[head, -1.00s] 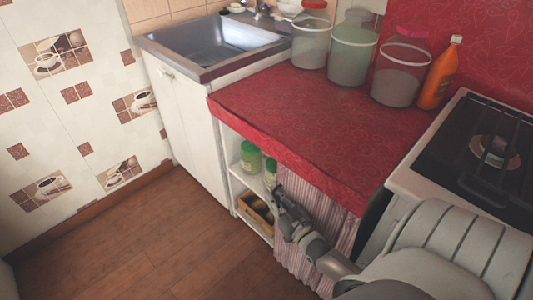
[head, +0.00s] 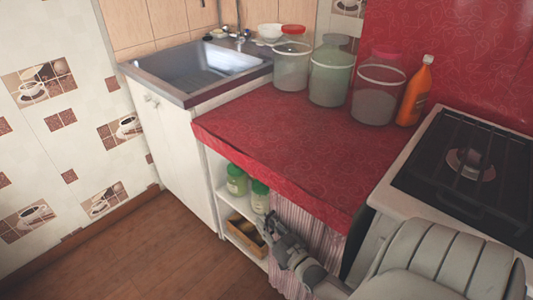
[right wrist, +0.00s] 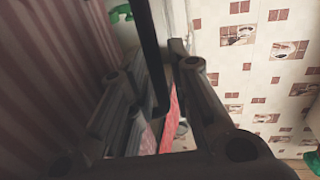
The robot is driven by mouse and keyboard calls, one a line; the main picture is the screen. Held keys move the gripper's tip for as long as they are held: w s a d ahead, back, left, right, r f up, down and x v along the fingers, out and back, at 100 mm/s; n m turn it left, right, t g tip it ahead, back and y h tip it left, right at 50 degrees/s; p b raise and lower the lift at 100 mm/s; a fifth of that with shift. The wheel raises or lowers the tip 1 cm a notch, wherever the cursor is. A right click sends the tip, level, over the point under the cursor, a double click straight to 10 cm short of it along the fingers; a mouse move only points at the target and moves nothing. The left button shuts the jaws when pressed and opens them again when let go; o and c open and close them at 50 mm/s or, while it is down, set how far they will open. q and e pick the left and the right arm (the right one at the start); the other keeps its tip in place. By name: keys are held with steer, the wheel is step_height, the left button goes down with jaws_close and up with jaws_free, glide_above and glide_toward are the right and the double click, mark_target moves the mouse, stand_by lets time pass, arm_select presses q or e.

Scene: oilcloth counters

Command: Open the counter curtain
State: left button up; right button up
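The pink striped curtain (head: 311,226) hangs under the front edge of the red counter, covering the right part of the opening; the left part shows open shelves. My right gripper (head: 276,238) is at the curtain's left edge, in front of it. In the right wrist view the curtain (right wrist: 45,80) fills the left side, close by. There the fingers of my right gripper (right wrist: 155,95) show dark, with a pink-red strip of cloth seen among them; whether they grip it I cannot tell. My left gripper is not in view.
Green-lidded jars (head: 237,180) and a wooden box (head: 244,234) stand on the open shelves (head: 228,205). The red counter (head: 280,150) holds large jars and an orange bottle (head: 415,92). A stove (head: 465,170) is at right. The floor (head: 150,250) at left is clear.

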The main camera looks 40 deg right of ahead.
steer(key=s+a, duration=0.1)
steer(key=s, duration=1.1)
steer(key=shift+a, duration=0.2)
steer(key=shift+w+f, duration=0.1)
